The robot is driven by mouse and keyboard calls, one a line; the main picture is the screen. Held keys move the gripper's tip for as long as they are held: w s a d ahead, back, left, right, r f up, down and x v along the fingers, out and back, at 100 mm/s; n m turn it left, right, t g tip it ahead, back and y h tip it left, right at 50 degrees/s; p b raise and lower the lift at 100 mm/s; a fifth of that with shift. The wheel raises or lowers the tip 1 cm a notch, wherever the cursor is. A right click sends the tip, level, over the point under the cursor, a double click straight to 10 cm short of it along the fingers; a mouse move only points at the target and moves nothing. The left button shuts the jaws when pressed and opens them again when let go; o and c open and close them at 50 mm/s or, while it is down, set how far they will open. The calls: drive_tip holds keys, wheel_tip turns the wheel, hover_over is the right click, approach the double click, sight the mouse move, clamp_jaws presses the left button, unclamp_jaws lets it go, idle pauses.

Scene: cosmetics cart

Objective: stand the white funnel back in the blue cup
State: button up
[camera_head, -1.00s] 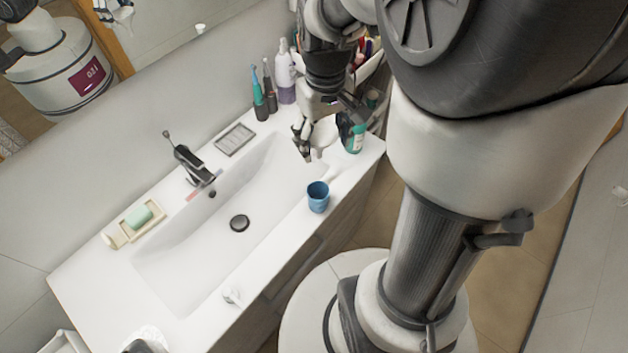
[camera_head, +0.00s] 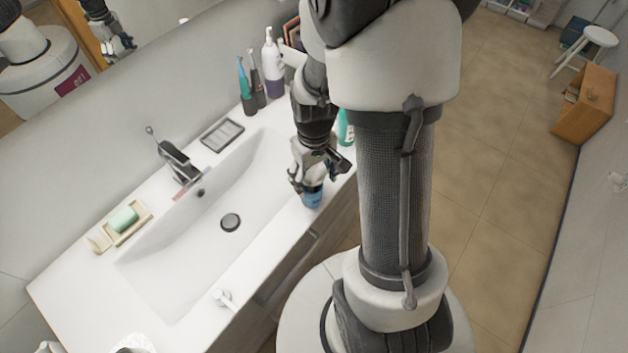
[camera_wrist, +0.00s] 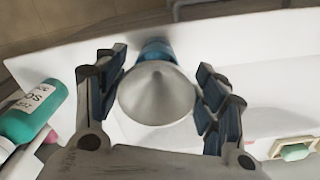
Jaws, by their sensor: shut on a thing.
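The white funnel (camera_wrist: 157,95) is between the two fingers of my gripper (camera_wrist: 160,78) in the wrist view, its wide mouth facing the camera. My gripper is shut on it. The blue cup (camera_wrist: 155,47) shows just beyond the funnel and is partly covered by it. In the head view, the blue cup (camera_head: 312,198) stands on the counter's front edge, with my gripper (camera_head: 315,177) right above it, hiding its rim. The funnel is mostly hidden there. I cannot tell whether its spout is inside the cup.
The white sink (camera_head: 190,255) lies left of the cup. A teal bottle (camera_wrist: 32,110) stands close to one finger in the wrist view. Toothbrushes (camera_head: 245,90) and a pump bottle (camera_head: 273,70) stand at the back. A soap dish (camera_head: 128,224) is at the left.

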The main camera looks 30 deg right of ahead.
sight(311, 180)
drive_tip(key=shift+f, duration=0.9)
drive_tip(key=shift+r, duration=0.1)
drive_tip(key=shift+f+b, duration=0.6)
drive_tip(key=shift+f, duration=0.05)
drive_tip(key=o, duration=0.9)
drive_tip(key=shift+r, duration=0.1)
